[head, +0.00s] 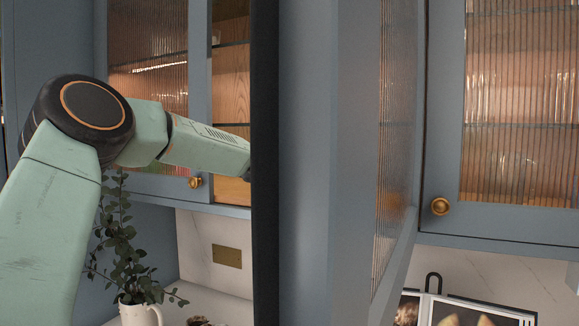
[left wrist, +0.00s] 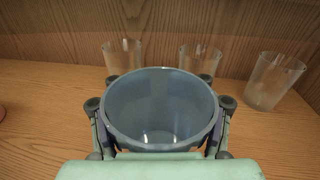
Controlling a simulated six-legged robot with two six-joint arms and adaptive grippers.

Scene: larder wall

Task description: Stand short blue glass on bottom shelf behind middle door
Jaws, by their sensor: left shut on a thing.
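The short blue glass (left wrist: 160,135) is in my left gripper (left wrist: 160,104), whose fingers are shut on its two sides in the left wrist view. Its mouth faces the camera and it looks empty. It is over the wooden shelf (left wrist: 40,115) inside the cupboard; whether its base touches the wood is hidden. In the head view my left arm reaches into the open middle cupboard (head: 231,70), and its gripper and the glass are hidden behind the open middle door (head: 305,160). My right gripper is in neither view.
Clear glasses stand behind the blue one: left (left wrist: 122,57), centre (left wrist: 199,60) and right (left wrist: 272,80). Shelf to the left is mostly bare. The left door (head: 200,90) and right door (head: 440,120) look shut. A potted plant (head: 140,312) stands below.

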